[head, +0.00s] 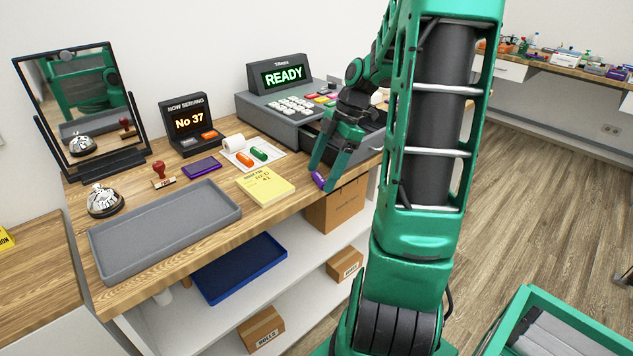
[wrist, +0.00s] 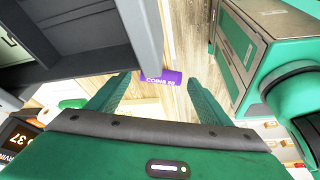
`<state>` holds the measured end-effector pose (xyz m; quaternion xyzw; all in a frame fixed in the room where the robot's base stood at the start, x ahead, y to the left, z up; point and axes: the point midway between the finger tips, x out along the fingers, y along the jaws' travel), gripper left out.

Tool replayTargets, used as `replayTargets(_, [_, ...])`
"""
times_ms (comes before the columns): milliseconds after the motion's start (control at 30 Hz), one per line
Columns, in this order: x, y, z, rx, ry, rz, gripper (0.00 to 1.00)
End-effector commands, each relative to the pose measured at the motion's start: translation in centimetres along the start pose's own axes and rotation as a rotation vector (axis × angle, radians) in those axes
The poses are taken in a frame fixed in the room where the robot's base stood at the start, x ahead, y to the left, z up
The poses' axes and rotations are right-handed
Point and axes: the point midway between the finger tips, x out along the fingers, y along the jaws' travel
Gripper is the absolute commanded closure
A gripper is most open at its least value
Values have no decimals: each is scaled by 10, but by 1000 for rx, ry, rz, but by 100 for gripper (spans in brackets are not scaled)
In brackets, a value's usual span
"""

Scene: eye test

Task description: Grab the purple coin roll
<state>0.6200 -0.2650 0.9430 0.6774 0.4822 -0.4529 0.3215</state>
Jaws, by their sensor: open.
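The purple coin roll (head: 318,180) lies on the wooden counter near its front edge. In the wrist view the purple coin roll (wrist: 166,77), with white lettering reading COINS, lies ahead of my gripper, in the gap between the fingertips. A grey edge crosses close by it there. My gripper (head: 327,177) is open and points down over the roll, with nothing held. In the wrist view my gripper (wrist: 160,81) has green fingers on both sides of the roll. In the head view a finger hides part of the roll. Finger contact cannot be told.
The cash register (head: 285,95) has its drawer (head: 352,140) pulled out right beside my gripper. Orange (head: 244,160) and green (head: 259,153) rolls lie on white paper to the left.

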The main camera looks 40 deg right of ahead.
Motion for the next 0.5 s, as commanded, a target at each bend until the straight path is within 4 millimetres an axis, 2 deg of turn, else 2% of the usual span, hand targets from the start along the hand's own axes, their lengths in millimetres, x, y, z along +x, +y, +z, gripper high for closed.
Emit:
replayTargets(300, [6, 0, 0, 0, -1, 0, 27])
replayTargets(500, [5, 0, 0, 0, -1, 1, 75])
